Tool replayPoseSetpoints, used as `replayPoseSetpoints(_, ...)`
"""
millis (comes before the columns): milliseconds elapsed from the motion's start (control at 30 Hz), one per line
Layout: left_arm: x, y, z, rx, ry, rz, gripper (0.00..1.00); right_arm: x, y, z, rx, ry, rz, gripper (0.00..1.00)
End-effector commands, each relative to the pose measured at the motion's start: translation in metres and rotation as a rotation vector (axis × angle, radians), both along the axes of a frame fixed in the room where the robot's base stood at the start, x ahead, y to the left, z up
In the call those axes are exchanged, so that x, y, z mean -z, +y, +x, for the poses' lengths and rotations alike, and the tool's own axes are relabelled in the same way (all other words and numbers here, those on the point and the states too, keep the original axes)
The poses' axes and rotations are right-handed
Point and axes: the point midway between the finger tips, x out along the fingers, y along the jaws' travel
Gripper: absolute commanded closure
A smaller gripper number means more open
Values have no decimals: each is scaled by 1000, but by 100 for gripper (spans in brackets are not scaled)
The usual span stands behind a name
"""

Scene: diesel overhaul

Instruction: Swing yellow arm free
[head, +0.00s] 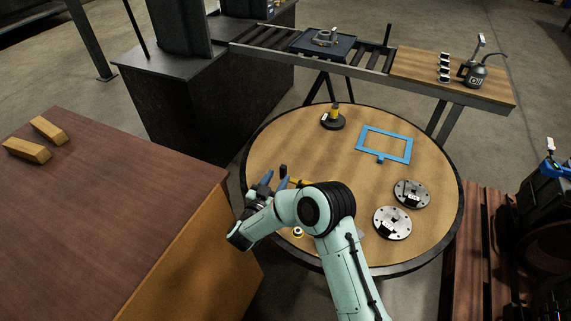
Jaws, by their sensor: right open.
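A yellow bar (306,182), which looks like the yellow arm, shows in the head view over the round table. Most of it is hidden behind my right arm, so I cannot tell what it joins to. My right gripper (274,181) is open just left of the bar's visible part, with its fingers pointing away from me. I cannot tell whether the fingers touch anything. My left gripper is not in view.
A brown bench (120,200) with two yellowish blocks (27,150) stands left. A roller conveyor (275,50) runs behind.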

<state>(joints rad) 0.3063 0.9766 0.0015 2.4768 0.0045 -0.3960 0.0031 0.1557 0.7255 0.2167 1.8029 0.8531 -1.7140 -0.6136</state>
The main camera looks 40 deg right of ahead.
Motion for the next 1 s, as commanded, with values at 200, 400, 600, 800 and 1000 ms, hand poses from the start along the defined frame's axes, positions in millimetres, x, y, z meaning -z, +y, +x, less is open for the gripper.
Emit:
replayPoseSetpoints(200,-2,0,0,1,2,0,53,0,-40,19,3,-1,0,53)
replayPoseSetpoints(400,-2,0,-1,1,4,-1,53,0,-58,30,0,0,0,53)
replayPoseSetpoints(600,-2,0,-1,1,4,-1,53,0,-62,33,-2,0,1,53)
replayPoseSetpoints(800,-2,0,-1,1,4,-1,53,0,-62,33,-2,0,1,63)
replayPoseSetpoints(1000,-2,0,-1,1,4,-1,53,0,-62,32,-2,0,1,100)
